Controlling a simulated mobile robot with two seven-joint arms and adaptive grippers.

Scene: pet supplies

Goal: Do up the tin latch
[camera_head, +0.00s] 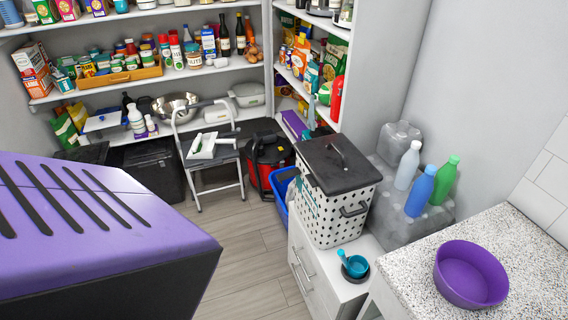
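A square white tin (328,222) with black dots stands on a white cabinet right of the picture's middle. Its black lid (318,172) lies on top, with a small black curved piece (337,153) on it. A black bar-like fitting (353,210) sits on the tin's right-hand face. I cannot tell which of these fittings is the latch, or whether a latch is open or done up. Neither of my grippers is in view.
A blue scoop and dark bowl (355,268) sit before the tin. Blue (420,192), green and pale bottles stand behind right. A purple bowl (470,274) rests on the speckled counter (405,262). A purple slotted surface fills the left foreground. Floor (240,245) between is clear.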

